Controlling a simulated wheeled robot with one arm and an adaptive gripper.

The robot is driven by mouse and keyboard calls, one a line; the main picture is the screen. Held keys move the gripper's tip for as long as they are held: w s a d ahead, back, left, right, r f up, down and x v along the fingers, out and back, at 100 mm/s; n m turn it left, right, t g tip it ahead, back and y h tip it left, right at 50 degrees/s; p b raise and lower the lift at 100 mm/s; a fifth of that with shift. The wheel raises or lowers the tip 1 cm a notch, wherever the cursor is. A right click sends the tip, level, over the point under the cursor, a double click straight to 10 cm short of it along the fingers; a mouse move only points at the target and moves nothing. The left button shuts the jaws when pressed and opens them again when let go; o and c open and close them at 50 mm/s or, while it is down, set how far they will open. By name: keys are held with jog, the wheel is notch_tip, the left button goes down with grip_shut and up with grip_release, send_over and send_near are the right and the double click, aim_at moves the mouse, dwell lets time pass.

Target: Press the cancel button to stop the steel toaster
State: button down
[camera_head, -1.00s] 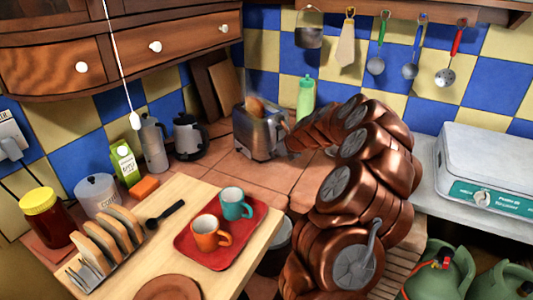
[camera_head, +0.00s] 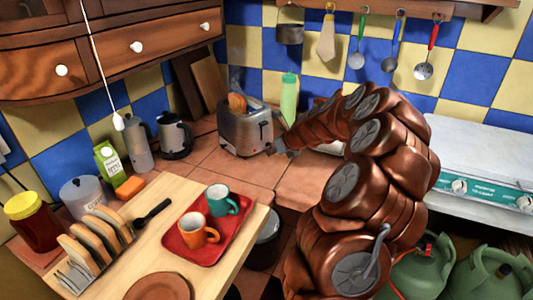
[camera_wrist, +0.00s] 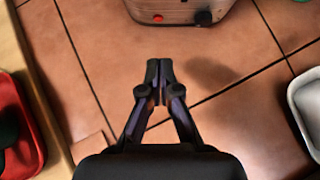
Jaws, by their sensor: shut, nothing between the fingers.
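The steel toaster (camera_head: 240,136) stands on the tiled counter against the back wall, with browned toast (camera_head: 237,103) sticking out of its top and faint smoke above. In the wrist view its lower edge (camera_wrist: 180,8) shows at the top, with a small red button (camera_wrist: 158,18) on the left and a black knob (camera_wrist: 204,18) on the right. My gripper (camera_wrist: 159,66) is shut and empty, over the bare tiles, pointing at the toaster but apart from the button in the picture. In the head view, my gripper (camera_head: 280,147) is beside the toaster's right end.
A green bottle (camera_head: 289,98) stands behind, right of the toaster. A red tray (camera_head: 190,252) with two mugs lies on the wooden table in front. A white stove (camera_head: 470,150) is at right. Tiles before the toaster are clear.

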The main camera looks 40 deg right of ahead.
jog(key=shift+b+v, duration=0.35)
jog(key=shift+v, duration=2.6)
